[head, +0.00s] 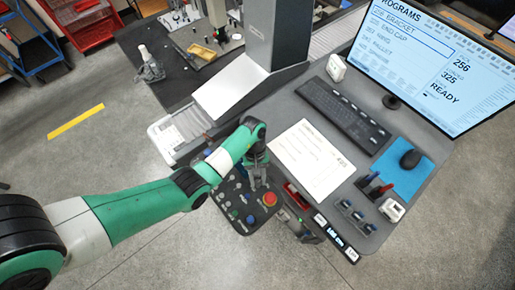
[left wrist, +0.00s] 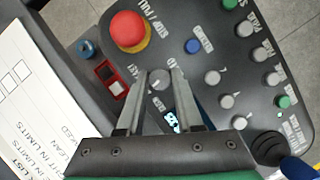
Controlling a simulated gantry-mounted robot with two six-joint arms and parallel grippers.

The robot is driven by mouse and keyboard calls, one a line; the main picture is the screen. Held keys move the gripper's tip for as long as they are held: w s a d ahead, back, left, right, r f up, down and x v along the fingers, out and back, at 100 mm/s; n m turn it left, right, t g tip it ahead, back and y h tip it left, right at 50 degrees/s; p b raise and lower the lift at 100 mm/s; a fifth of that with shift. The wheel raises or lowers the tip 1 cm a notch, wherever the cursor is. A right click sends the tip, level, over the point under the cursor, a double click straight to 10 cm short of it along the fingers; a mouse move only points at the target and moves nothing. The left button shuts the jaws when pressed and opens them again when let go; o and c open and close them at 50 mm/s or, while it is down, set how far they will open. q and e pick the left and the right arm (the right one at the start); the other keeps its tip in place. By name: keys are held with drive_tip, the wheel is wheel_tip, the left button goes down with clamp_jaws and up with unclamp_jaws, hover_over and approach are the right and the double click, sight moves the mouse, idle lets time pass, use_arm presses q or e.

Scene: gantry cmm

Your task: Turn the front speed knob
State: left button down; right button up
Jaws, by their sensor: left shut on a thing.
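The speed knob (left wrist: 158,82) is a small grey round knob with a pale pointer mark, with lettering beside it that looks like "FAST". It sits on the dark control panel (left wrist: 205,20), which also shows in the head view (head: 233,214) at the front of the desk. My left gripper (left wrist: 160,74) reaches down to the panel, shut with its two fingers on either side of the knob. In the head view the left gripper (head: 259,184) hides the knob. My right gripper is in neither view.
A red stop button (left wrist: 128,30) on a yellow ring stands close to the fingers. A red rocker switch (left wrist: 110,76), a blue button (left wrist: 193,46) and several grey buttons surround the knob. A paper sheet (head: 312,157), keyboard (head: 343,113) and monitor (head: 440,65) are on the desk.

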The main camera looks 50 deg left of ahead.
use_arm(q)
drive_tip(key=shift+f+m+g+b, duration=0.15)
drive_tip(key=shift+m+g+b, duration=0.15)
drive_tip(key=shift+m+b, duration=0.55)
drive_tip(key=shift+b, duration=0.3)
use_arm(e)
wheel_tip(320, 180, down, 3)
use_arm(q)
drive_tip(key=shift+r, duration=0.2)
drive_tip(key=c, duration=0.6)
unclamp_jaws()
